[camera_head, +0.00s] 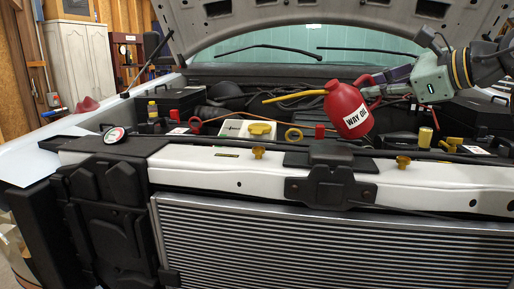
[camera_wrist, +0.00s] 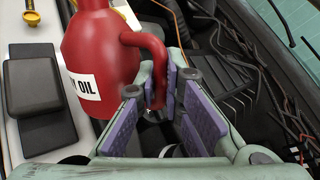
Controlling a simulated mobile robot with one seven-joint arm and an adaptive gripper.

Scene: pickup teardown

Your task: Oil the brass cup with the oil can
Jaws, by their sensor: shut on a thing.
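The oil can (camera_head: 345,108) is red with a white "WAY OIL" label and a thin yellow spout (camera_head: 294,96). It is tilted, in the air above the engine bay, with the spout pointing left. My gripper (camera_head: 378,88) is shut on its handle, to the right of the body. In the wrist view the can's handle (camera_wrist: 157,70) runs between the purple pads of my gripper (camera_wrist: 160,105); the spout tip is out of that view. Several brass-coloured pieces stand along the front rail, including one left (camera_head: 258,152) and one right (camera_head: 403,162). I cannot tell which is the brass cup.
A yellow cylinder (camera_head: 425,137) stands at the right. A black latch bracket (camera_head: 330,178) is mid-rail. The raised hood (camera_head: 285,14) hangs above the bay.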

